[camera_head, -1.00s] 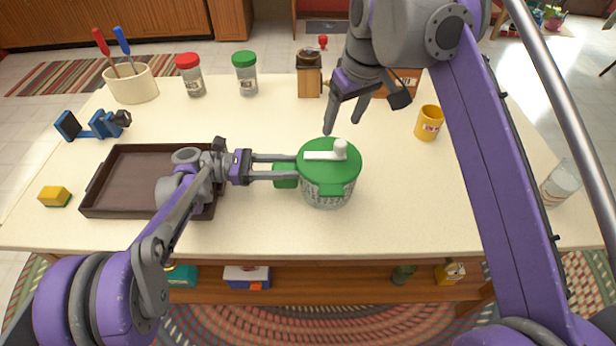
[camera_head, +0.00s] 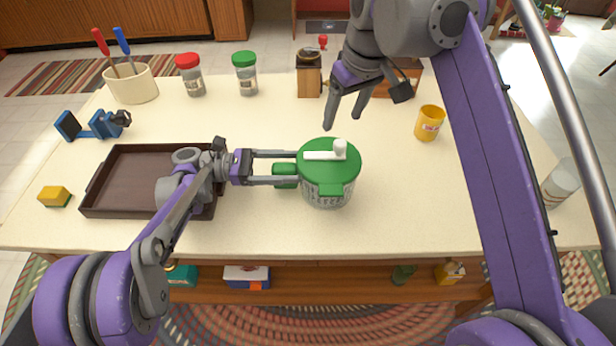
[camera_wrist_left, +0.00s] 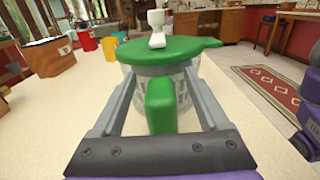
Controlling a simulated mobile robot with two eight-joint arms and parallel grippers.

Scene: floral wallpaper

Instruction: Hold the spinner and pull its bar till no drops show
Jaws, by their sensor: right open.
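The spinner (camera_head: 328,185) stands upright on the table, with a green lid, a clear speckled bowl and a green side handle (camera_head: 286,170). Its white bar (camera_head: 322,155) lies across the lid with an upright white knob at the right end. I cannot make out single drops. My left gripper (camera_head: 297,167) is open, with one finger on each side of the handle; the left wrist view shows gaps between the fingers and the handle (camera_wrist_left: 161,106). My right gripper (camera_head: 342,124) is open and empty, behind and above the lid.
A dark tray (camera_head: 130,205) lies under my left forearm. A yellow mug (camera_head: 429,123) and a glass (camera_head: 560,184) stand to the right. Jars (camera_head: 245,75), a wooden grinder (camera_head: 309,75) and a utensil crock (camera_head: 132,84) stand at the back. The table in front of the spinner is clear.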

